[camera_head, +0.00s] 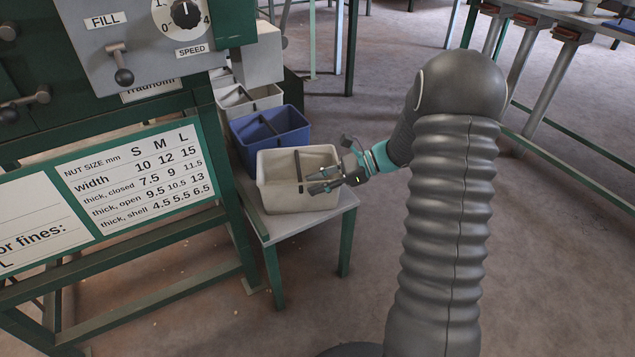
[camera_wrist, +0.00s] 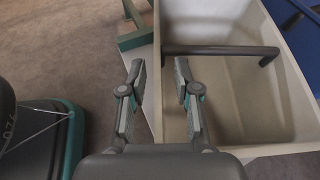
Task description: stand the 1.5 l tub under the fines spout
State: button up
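A cream tub (camera_head: 280,201) with a dark handle bar stands at the near end of a small grey table. It also shows in the wrist view (camera_wrist: 225,112). Behind it are a blue tub (camera_head: 270,133) and a whitish tub (camera_head: 236,104). I see no volume marking on any tub, so I cannot tell which is 1.5 l. My gripper (camera_head: 312,180) is open and empty at the cream tub's right side. In the wrist view its fingers (camera_wrist: 158,78) lie either side of the tub's wall; contact cannot be told. I cannot identify the fines spout.
The grey table (camera_head: 262,228) stands beside the green machine frame (camera_head: 232,215). A nut size sign (camera_head: 135,180) hangs there; its fines line is cut off. A pale box (camera_head: 257,58) is above the whitish tub. Open floor (camera_head: 330,300) lies in front; another bench (camera_head: 575,22) is at right.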

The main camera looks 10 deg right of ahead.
jog(key=shift+r, duration=0.1)
jog(key=v, duration=1.2)
jog(key=s+a+r+n+g+h, duration=0.1)
jog(key=s+a+r+n+h, duration=0.7)
jog(key=s, duration=0.4)
jog(key=s+r+n+t+h, duration=0.3)
jog(key=s+n+t+h, duration=0.2)
jog(key=s+n, duration=0.5)
jog(key=shift+s+a+n+h, duration=0.3)
jog(key=shift+s+a, duration=0.1)
jog(key=shift+s, duration=2.2)
jog(key=shift+s+r, duration=0.1)
jog(key=shift+r, duration=0.05)
